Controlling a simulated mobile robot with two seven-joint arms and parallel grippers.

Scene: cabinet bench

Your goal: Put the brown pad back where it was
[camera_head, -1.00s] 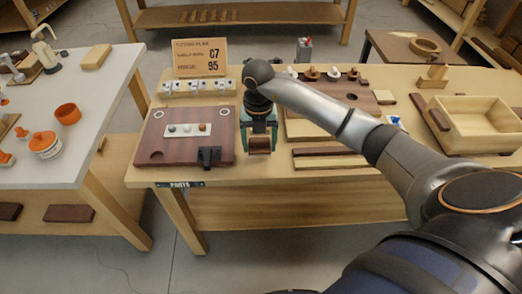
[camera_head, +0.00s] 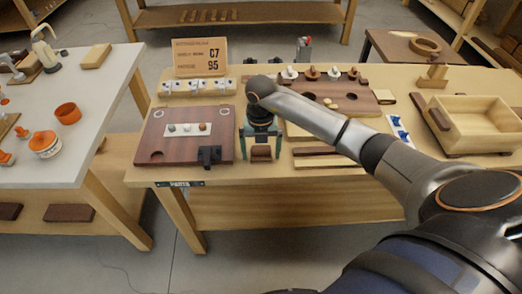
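The brown pad (camera_head: 261,153) is between the green fingers of my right gripper (camera_head: 261,155), near the front edge of the wooden bench, just right of the dark red-brown board (camera_head: 185,145). The fingers sit at both sides of the pad and appear closed on it. Whether the pad touches the bench top is hard to tell. My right arm comes in from the right and hides part of the bench behind it. My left gripper is not in view.
A sign (camera_head: 200,57) stands behind a row of white pieces (camera_head: 197,87). A brown board with round pegs (camera_head: 345,95) lies behind my arm. An open wooden box (camera_head: 478,128) stands at right. A white table (camera_head: 85,150) is at left, across a gap.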

